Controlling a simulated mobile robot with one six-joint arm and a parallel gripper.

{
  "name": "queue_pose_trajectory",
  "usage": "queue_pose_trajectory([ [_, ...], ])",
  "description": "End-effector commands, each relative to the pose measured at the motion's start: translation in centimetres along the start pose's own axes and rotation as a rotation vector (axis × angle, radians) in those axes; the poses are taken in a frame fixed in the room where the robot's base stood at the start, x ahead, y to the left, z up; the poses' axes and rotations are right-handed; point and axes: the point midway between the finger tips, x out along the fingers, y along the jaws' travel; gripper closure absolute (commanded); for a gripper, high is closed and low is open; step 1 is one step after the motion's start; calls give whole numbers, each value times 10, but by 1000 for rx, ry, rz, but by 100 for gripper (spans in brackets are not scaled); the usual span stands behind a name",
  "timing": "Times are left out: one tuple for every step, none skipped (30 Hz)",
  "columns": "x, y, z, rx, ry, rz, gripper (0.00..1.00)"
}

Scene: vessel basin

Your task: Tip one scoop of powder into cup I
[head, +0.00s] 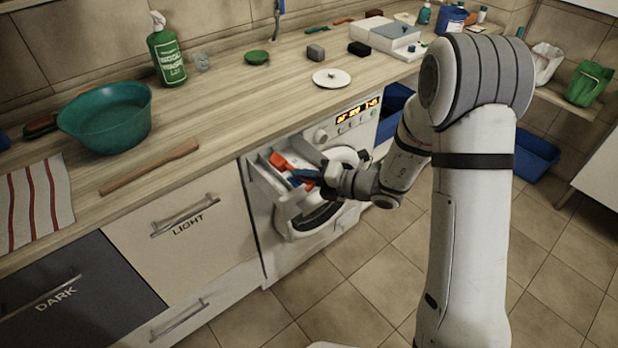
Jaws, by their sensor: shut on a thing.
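The washing machine's detergent drawer (262,182) is pulled out, with pale compartments. An orange-red piece (281,161) shows at its back left. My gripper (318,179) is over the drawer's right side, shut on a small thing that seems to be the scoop. Blue and orange-red parts show at the jaws, too small to separate clearly. I cannot tell whether the scoop is level or tilted, or see any powder. The mark of cup I cannot be read, and my gripper hides part of the drawer.
The washer's round door (303,222) is below the drawer. The wooden counter (225,120) above holds a teal basin (108,117), a green spray bottle (167,55), a white disc (331,78) and a wooden stick (150,167). The tiled floor in front looks clear.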

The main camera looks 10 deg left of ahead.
Motion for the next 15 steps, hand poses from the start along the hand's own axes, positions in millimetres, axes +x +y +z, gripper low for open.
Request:
queue_pose_trajectory([
  [-1,7,1,-52,0,-20,100],
  [-1,9,1,-84,1,-34,100],
  [-1,11,2,-125,1,-53,100],
  [-2,14,2,-160,1,-67,100],
  [-2,15,2,-194,1,-82,100],
  [-3,18,2,-239,1,-102,100],
  [-3,20,3,-274,0,-117,100],
  [-3,22,3,-309,0,-131,100],
  [-3,25,3,-355,1,-151,100],
  [-3,27,4,-389,1,-166,100],
  [-4,29,4,-423,1,-181,100],
  [-4,32,4,-468,1,-200,100],
  [-4,34,5,-503,0,-215,100],
  [-5,36,5,-536,1,-231,100],
  [-5,38,5,-579,1,-249,100],
])
